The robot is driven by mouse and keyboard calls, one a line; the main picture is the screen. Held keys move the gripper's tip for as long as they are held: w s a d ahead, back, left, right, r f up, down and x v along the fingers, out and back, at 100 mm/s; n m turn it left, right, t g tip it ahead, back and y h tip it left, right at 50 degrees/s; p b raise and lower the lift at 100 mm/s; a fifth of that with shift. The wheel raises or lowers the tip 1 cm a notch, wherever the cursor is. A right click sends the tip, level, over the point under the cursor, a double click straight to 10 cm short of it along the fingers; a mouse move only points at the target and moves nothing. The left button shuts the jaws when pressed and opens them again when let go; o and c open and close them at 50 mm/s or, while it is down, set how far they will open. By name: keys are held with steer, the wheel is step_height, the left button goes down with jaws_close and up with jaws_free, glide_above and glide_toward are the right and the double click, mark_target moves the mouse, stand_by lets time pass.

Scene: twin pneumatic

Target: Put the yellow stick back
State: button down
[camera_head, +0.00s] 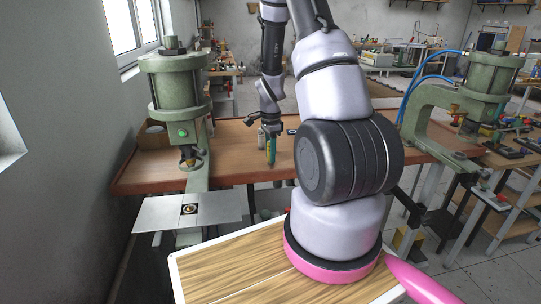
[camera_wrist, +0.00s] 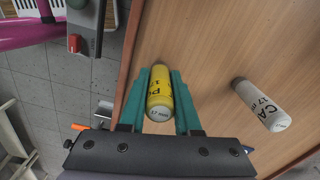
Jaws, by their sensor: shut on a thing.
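The yellow stick (camera_wrist: 159,95) is a short yellow cylinder with black lettering and a pale end marked 17 mm. In the wrist view it lies lengthwise between the two teal fingers of my gripper (camera_wrist: 160,100), which is shut on it. In the head view my gripper (camera_head: 270,148) points down at the front part of the wooden table (camera_head: 235,165); the stick is too small there to make out clearly. I cannot tell how far it is above the tabletop. A similar white cylinder (camera_wrist: 261,105), with black lettering, is on the table to the right of the gripper in the wrist view.
A green pneumatic press (camera_head: 180,90) stands at the table's left, with a metal plate (camera_head: 188,211) in front. Another green press (camera_head: 455,105) with blue hoses is at the right. A striped wooden surface (camera_head: 225,272) is nearest. The tabletop left of my gripper looks mostly clear.

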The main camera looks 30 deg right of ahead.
steer(key=shift+f, duration=0.2)
steer(key=shift+f, duration=0.1)
steer(key=c, duration=0.6)
jaws_free()
